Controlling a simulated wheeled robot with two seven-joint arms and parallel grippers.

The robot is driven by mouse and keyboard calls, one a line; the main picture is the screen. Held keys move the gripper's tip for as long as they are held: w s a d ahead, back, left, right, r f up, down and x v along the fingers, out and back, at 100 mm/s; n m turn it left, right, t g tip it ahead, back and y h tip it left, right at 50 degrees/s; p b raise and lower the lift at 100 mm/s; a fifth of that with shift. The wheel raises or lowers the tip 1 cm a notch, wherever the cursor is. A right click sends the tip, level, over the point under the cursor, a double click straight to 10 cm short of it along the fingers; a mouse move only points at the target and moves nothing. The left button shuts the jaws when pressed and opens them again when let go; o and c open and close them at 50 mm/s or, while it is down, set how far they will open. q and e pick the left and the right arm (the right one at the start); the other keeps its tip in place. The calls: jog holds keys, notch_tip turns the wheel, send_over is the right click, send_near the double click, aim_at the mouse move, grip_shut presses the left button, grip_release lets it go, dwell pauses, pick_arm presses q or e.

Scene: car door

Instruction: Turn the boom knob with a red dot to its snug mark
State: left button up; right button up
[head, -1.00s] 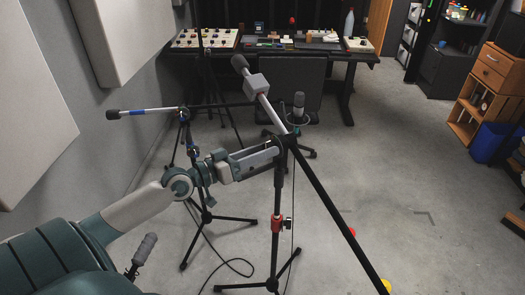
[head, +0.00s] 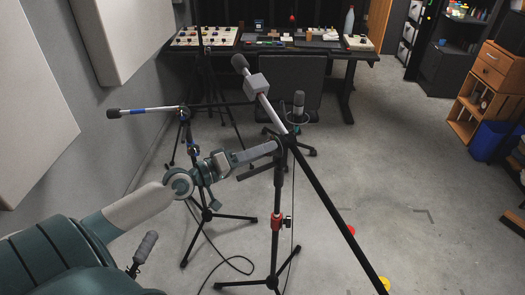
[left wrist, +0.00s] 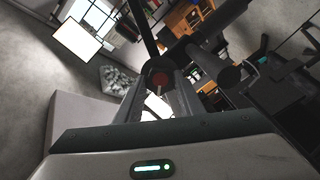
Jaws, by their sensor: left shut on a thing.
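The boom stand with a red collar (head: 277,223) stands in front of me, its black boom (head: 335,211) sloping from lower right to upper left. A grey block (head: 257,84) sits near the boom's upper end. My left gripper (head: 277,148) reaches the clutch where the boom crosses the stand. In the left wrist view, the knob with a red dot (left wrist: 160,80) shows between the fingertips, and my gripper is shut on it. In the head view the fingers hide the knob. I cannot make out the snug mark. My right gripper is in neither view.
A second stand with blue bands (head: 138,111) is at the left, near the wall panels. A microphone (head: 298,103) is just behind the boom. A desk (head: 275,50) stands at the back. A cable lies on the floor; the right-hand floor is mostly clear.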

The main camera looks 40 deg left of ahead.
pick_arm(q)
jog(key=o, duration=1.1)
